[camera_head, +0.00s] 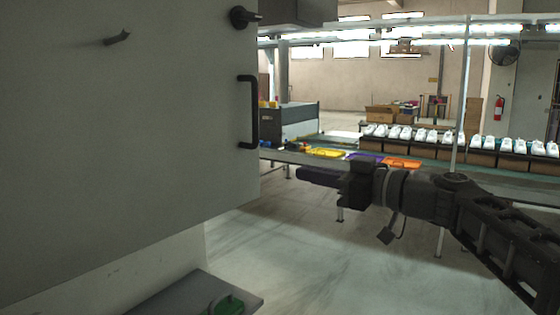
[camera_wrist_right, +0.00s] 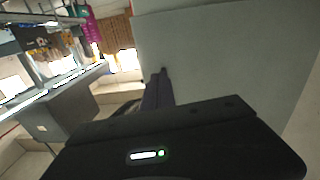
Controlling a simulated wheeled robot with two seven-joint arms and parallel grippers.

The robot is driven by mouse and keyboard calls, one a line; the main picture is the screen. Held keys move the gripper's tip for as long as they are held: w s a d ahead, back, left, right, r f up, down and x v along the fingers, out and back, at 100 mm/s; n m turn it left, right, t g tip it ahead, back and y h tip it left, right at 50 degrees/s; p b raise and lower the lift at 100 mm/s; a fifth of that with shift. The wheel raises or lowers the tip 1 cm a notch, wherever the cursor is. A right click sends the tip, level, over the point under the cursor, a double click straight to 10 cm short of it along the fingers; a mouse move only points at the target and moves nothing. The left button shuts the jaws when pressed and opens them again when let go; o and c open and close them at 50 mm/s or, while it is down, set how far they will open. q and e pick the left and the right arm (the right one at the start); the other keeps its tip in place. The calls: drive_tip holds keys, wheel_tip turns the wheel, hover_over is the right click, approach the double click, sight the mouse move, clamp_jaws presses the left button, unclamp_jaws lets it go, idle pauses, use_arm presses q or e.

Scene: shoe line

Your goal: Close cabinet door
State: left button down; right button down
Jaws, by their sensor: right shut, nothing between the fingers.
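The cabinet door (camera_head: 120,130) is a large flat grey panel filling the left of the head view. It has a black bar handle (camera_head: 252,112) near its right edge and a black knob (camera_head: 243,17) above. My right gripper (camera_head: 302,175) comes in from the right, with its dark fingers shut and empty, right of the door edge and below the handle. In the right wrist view the shut fingers (camera_wrist_right: 160,78) point toward a grey panel (camera_wrist_right: 220,55), probably the door. I cannot tell whether they touch it. My left gripper is not in view.
A grey shelf or tray (camera_head: 185,295) with a green item (camera_head: 225,305) sits below the door. Behind my right arm runs a conveyor with an orange tray (camera_head: 402,163) and a yellow tray (camera_head: 325,152). White shoes (camera_head: 430,134) line a row beyond. The floor (camera_head: 300,240) below is clear.

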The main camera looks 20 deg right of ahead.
sight(246, 157)
drive_tip(key=shift+w+d+r+m, duration=0.2)
drive_tip(key=shift+w+m, duration=0.1)
drive_tip(key=shift+m, duration=0.3)
drive_tip(key=p+x, duration=0.2)
drive_tip(key=x, duration=0.2)
drive_tip(key=p+x, duration=0.2)
drive_tip(key=x, duration=0.2)
drive_tip(key=p+x, duration=0.2)
drive_tip(key=x, duration=0.3)
drive_tip(key=shift+r, duration=0.3)
drive_tip(key=shift+w+a+f, duration=0.15)
drive_tip(key=shift+w+a, duration=0.15)
drive_tip(key=shift+w, duration=0.15)
